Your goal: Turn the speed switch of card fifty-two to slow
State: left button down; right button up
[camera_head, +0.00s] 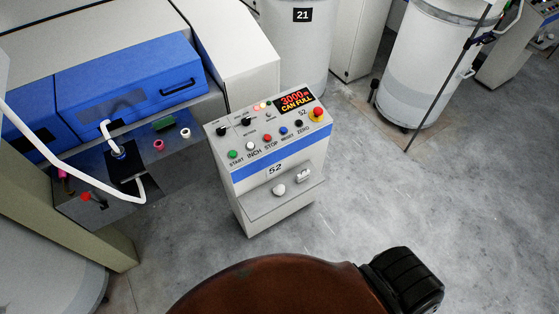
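The control box of card fifty-two (250,205) stands on the floor near the middle, marked 52 on its front and top. Two black rotary switches show on its sloped panel, a left one (222,131) and a right one (246,122). Their small labels are too blurred to read, so I cannot tell which is the speed switch or where each points. The red and yellow display (295,100) reads 3000 and CAN FULL. Neither of my grippers is in view.
A red mushroom button (318,113) and the coloured START, INCH, STOP, RESET and ZERO buttons (267,138) share the panel. Two small white items lie on the box's ledge (290,204). The blue-covered machine (130,82) stands left. Floor (440,200) is clear at right.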

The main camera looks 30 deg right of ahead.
aim_at(221, 132)
jog(key=z, duration=0.25)
jog(key=i, duration=0.85)
jog(key=z, duration=0.3)
